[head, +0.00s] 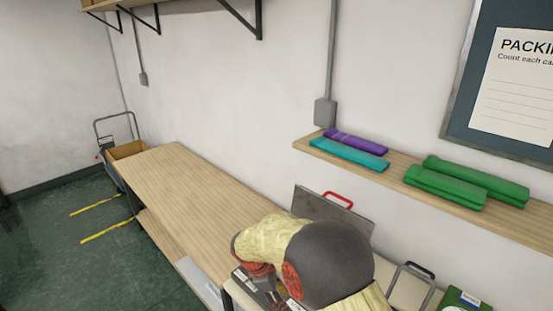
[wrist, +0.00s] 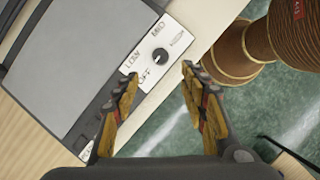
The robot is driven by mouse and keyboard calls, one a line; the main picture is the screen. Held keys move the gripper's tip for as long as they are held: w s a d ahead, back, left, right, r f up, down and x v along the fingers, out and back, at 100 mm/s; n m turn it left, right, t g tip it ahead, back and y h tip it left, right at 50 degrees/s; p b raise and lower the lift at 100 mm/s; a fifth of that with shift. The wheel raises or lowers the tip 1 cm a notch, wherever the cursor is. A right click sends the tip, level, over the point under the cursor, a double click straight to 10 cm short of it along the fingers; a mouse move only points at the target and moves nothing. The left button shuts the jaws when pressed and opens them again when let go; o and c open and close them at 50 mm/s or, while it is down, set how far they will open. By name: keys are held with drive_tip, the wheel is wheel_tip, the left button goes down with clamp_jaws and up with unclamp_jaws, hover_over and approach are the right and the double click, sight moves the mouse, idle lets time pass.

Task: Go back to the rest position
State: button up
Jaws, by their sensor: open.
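My arm, in a pale yellow sleeve with a dark grey rounded joint, bends over the near end of the workbench (head: 190,195) in the head view. My gripper (wrist: 160,75) is open and empty in the wrist view, its two orange-and-black fingers apart. Between and beyond the fingertips is the white control panel of a grey device (wrist: 75,55), with a black dial (wrist: 160,55) and the words OFF, LOW and MED. I cannot tell whether the fingers touch it. In the head view, my arm hides much of the gripper area.
A grey plate with a red handle (head: 338,200) stands upright behind my arm. A wall shelf (head: 398,176) holds purple, teal and green folded bundles. A green item (head: 460,298) lies at lower right. A trolley with a box (head: 127,150) stands at the far left. The bench's far part is clear.

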drive_tip(key=s+d+r+m+t+y+b, duration=0.1)
drive_tip(key=s+d+r+m+t+b, duration=0.1)
drive_tip(key=s+d+r+m, duration=0.3)
drive_tip(key=s+d+r+m+t+y+b, duration=0.1)
drive_tip(key=s+d+r+m+b, duration=0.4)
drive_tip(key=s, duration=0.7)
drive_tip(key=s+d+r+m+t+y+b, duration=0.2)
drive_tip(key=s+d+r+m, duration=0.4)
drive_tip(key=s, duration=0.3)
drive_tip(key=shift+d+r+m+t+b, duration=0.3)
drive_tip(key=shift+r+m+b, duration=0.4)
drive_tip(key=shift+r+m, duration=0.15)
drive_tip(key=shift+s, duration=0.15)
